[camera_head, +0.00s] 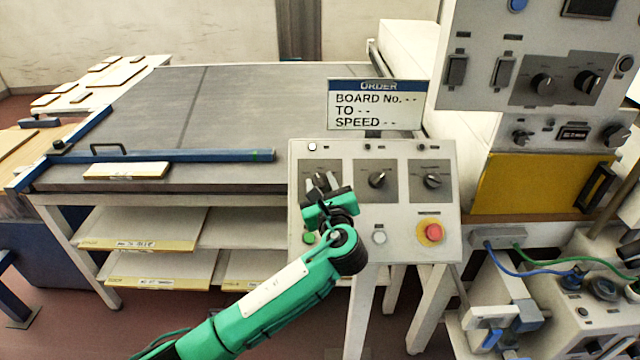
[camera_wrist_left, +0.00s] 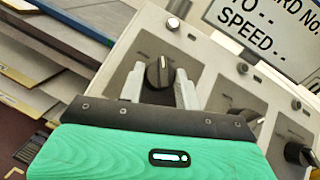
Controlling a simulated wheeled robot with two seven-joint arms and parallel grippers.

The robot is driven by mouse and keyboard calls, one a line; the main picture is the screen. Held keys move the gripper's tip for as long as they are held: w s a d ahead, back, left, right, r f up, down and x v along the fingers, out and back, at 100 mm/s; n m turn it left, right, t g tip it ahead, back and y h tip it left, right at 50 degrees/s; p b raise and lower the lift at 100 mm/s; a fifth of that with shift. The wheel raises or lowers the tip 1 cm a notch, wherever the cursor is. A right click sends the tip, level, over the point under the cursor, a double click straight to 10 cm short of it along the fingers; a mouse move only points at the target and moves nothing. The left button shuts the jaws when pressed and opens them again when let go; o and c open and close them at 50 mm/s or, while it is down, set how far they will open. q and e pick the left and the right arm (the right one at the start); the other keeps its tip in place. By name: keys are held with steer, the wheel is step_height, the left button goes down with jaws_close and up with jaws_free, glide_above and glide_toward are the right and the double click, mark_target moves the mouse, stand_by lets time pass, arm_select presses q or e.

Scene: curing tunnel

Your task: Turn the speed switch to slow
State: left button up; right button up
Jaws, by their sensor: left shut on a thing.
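A pale control panel (camera_head: 398,225) stands in front of the grey table, with three dark knobs in a row on grey plates. The left knob (camera_wrist_left: 158,70) is dark with a pale pointer line, which stands nearly upright in the left wrist view. My left gripper (camera_head: 322,188), on a green arm, is at this knob and shut on it, one finger on each side. It mostly hides the knob in the head view. The middle knob (camera_head: 377,180) and right knob (camera_head: 432,181) are free. The small labels are too blurred to read. My right gripper is not in view.
A sign (camera_head: 376,104) reading "ORDER, BOARD No., TO, SPEED" stands behind the panel, with dashes after its lines. A red stop button (camera_head: 430,232) on yellow, a white button (camera_head: 379,237) and a green button (camera_head: 309,238) sit below the knobs.

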arm_select(q)
steer(key=n+g+y, duration=0.1)
steer(key=n, duration=0.1)
steer(key=n+g+y+p, duration=0.1)
steer(key=n+y, duration=0.1)
steer(key=n, duration=0.1)
steer(key=n+g+y, duration=0.1)
steer(key=n, duration=0.1)
steer(key=shift+w+d+r+g+y, duration=0.1)
steer(key=shift+d+r+g+y, duration=0.05)
steer(key=shift+d+g+y, duration=0.15)
steer(key=shift+n, duration=0.4)
steer(key=o, duration=1)
steer(key=shift+c, duration=0.2)
